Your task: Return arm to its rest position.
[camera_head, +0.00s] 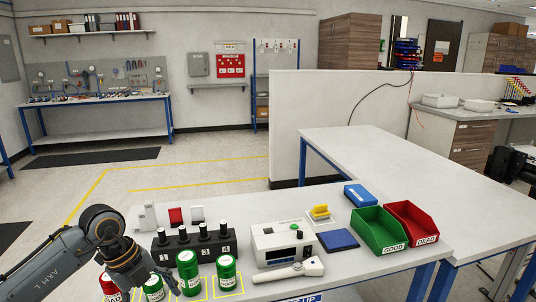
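My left arm, marked "ARM L", comes in from the lower left. Its gripper (150,283) points down at the front left of the near table (352,262), close to a green-and-white canister (153,289) and a red-and-white canister (108,284). The arm partly covers both canisters. I cannot tell whether the fingers are open or shut, or whether they touch a canister. Two green canisters (188,272) (227,272) stand upright to the right of the gripper, apart from it. My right gripper is not in view.
Behind the canisters is a black numbered block (196,246). To its right are a white tester (284,245), blue pad (338,240), green GOOD bin (378,233) and red DEAD bin (413,222). The adjoining white table (400,165) is mostly clear.

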